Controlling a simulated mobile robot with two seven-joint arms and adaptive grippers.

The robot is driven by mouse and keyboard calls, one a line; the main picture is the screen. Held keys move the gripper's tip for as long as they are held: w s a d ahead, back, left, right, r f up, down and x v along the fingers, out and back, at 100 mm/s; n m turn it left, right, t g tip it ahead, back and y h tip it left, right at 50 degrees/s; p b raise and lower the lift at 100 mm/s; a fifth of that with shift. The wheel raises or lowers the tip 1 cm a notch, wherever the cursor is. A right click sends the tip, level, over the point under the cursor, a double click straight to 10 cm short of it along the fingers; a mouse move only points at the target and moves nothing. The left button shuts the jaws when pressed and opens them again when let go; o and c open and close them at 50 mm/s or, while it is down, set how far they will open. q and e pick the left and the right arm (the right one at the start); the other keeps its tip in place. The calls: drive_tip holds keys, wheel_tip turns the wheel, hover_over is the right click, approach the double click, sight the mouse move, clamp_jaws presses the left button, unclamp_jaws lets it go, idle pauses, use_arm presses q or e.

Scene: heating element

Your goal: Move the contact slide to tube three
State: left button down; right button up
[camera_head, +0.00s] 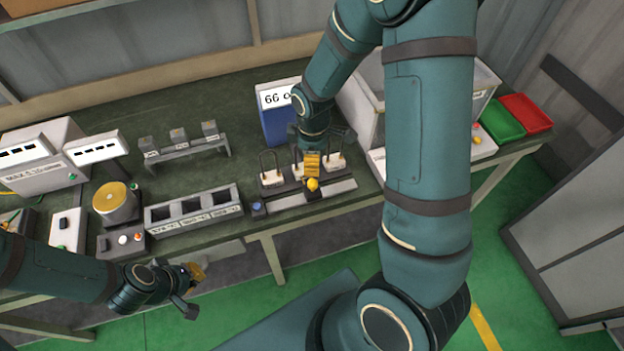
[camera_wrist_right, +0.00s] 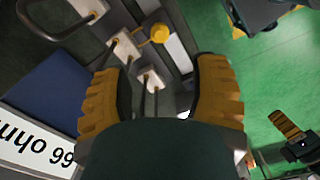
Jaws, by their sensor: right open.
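The contact slide's yellow knob (camera_head: 313,185) sits on a rail (camera_head: 335,193) in front of three U-shaped tubes with white bases. In the head view the left tube (camera_head: 271,177) and right tube (camera_head: 335,160) show; my right gripper (camera_head: 312,163) partly hides the middle one. In the right wrist view the knob (camera_wrist_right: 159,33) lies beside the middle tube's base (camera_wrist_right: 122,45), beyond my fingertips. My right gripper (camera_wrist_right: 162,90) is open and empty, with an end tube's base (camera_wrist_right: 150,80) seen between its fingers. My left gripper (camera_head: 192,288) hangs low before the bench; its opening is unclear.
A blue meter reading 66 ohm (camera_head: 278,125) stands behind the tubes. A three-bay tray (camera_head: 193,209) lies left of the rail. A grey bin (camera_head: 358,103) stands right of the tubes. Green (camera_head: 500,121) and red (camera_head: 527,113) trays lie at the bench's right end.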

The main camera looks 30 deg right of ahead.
sight(313, 182)
wheel_tip(313, 182, down, 12)
drive_tip(key=shift+r, duration=0.15)
drive_tip(key=shift+c, duration=0.3)
drive_tip(key=shift+d+b, duration=0.1)
drive_tip(key=shift+b, duration=0.2)
clamp_jaws()
